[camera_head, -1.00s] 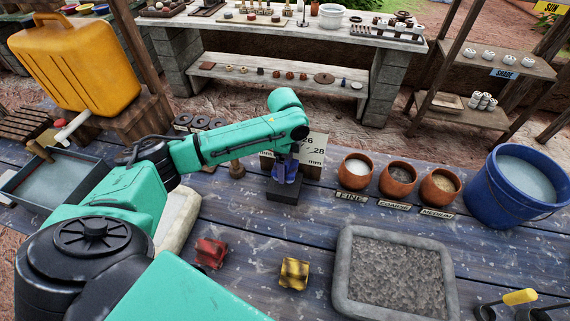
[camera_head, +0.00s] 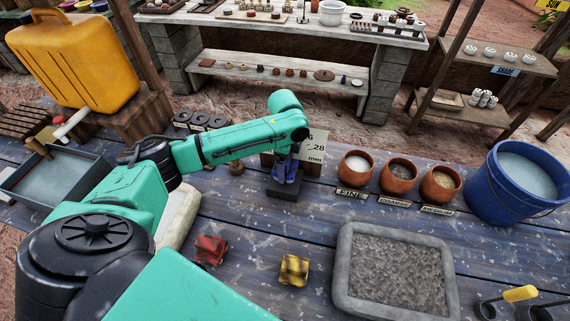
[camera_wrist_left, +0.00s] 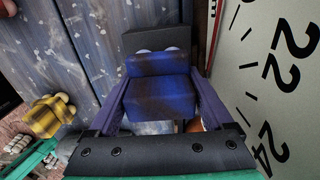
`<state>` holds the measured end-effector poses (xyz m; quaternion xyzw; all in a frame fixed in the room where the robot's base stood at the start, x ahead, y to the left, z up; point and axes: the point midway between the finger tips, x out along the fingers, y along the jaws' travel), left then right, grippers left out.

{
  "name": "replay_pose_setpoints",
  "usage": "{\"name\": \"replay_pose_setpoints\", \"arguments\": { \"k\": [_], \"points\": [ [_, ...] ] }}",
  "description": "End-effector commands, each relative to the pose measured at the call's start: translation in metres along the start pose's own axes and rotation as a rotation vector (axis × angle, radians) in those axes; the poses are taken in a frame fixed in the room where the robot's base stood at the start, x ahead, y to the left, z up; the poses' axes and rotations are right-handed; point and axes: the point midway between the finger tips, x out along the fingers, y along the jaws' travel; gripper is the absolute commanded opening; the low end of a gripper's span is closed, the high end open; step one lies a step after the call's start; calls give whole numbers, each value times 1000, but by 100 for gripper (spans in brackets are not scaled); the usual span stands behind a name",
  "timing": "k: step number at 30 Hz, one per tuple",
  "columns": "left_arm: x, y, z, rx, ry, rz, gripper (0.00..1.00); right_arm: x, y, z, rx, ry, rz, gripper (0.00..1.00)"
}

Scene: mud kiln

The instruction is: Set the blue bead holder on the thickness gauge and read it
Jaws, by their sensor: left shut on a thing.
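My left gripper (camera_head: 287,174) is shut on the blue bead holder (camera_wrist_left: 160,93). The holder is a small dark-blue block, clasped between the two fingers in the left wrist view; in the head view only a bit of blue shows below my wrist. The thickness gauge has a black base block (camera_head: 285,191) and a white dial plate (camera_head: 315,146) behind it, its numbers partly covered by my arm. The holder is at the black block; I cannot tell whether it touches. The dial (camera_wrist_left: 279,80) shows large at the right of the wrist view, with no pointer clear. My right gripper is out of view.
A red holder (camera_head: 210,250) and a yellow holder (camera_head: 293,270) stand on the blue plank table. A stone-rimmed tray (camera_head: 342,272) is right of them. Clay pots (camera_head: 355,168) and a blue bucket (camera_head: 512,190) stand right of the gauge. A yellow jerrycan (camera_head: 75,62) stands far left.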

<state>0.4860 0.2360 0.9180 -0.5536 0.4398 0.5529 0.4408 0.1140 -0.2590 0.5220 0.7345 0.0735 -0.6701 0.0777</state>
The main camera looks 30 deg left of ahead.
Motion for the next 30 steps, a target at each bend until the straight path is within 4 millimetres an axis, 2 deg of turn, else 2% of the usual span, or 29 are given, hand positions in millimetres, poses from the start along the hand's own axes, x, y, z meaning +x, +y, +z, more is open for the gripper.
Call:
{"name": "replay_pose_setpoints", "arguments": {
  "k": [30],
  "points": [
    [15,0,0,0,0,0,40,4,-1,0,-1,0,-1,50]
  ]
}}
